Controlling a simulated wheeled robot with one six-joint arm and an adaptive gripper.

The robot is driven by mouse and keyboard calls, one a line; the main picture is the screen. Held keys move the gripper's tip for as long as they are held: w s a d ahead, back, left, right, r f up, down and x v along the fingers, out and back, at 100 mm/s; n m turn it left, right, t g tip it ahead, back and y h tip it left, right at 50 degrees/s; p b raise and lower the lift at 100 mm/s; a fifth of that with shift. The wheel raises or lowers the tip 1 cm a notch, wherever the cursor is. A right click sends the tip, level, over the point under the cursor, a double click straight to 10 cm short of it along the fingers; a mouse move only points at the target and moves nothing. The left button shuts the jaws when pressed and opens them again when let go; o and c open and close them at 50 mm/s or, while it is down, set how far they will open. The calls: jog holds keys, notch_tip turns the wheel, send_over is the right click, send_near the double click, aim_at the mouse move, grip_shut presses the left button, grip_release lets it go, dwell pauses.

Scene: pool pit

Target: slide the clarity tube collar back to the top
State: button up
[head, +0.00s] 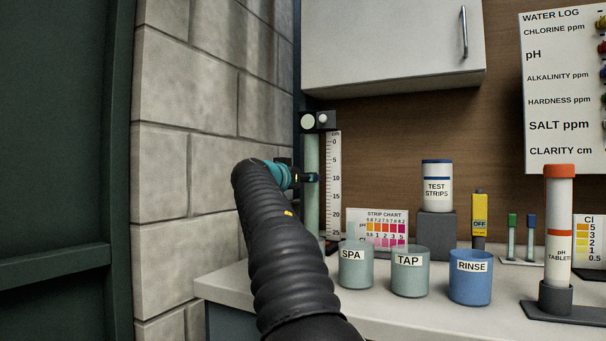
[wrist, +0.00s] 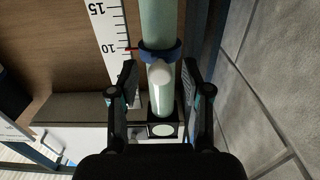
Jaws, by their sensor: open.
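The clarity tube (head: 312,150) is a pale green upright tube beside a white cm scale (head: 334,185). In the wrist view the picture is turned over, with the scale numbers rising upward. There the collar (wrist: 160,51) is a dark blue ring around the tube (wrist: 158,20), with a pale round knob (wrist: 160,73) facing me. A small red pointer at its side lies near the 10 mark. My gripper (wrist: 160,92) is open, one finger on each side of the tube, apart from the collar. In the head view my gripper (head: 305,177) is at the tube, and the collar is hard to make out.
A dark bracket (head: 319,122) caps the tube. The SPA (head: 355,269), TAP (head: 410,276) and RINSE (head: 470,282) cups stand on the counter right of my arm. A block wall (head: 190,150) is close on the left. A white cabinet (head: 390,45) hangs above.

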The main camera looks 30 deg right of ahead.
jog(key=shift+w+d, duration=0.3)
jog(key=shift+d, duration=0.15)
grip_shut()
jog(key=shift+s+r, duration=0.1)
jog(key=shift+r, duration=0.05)
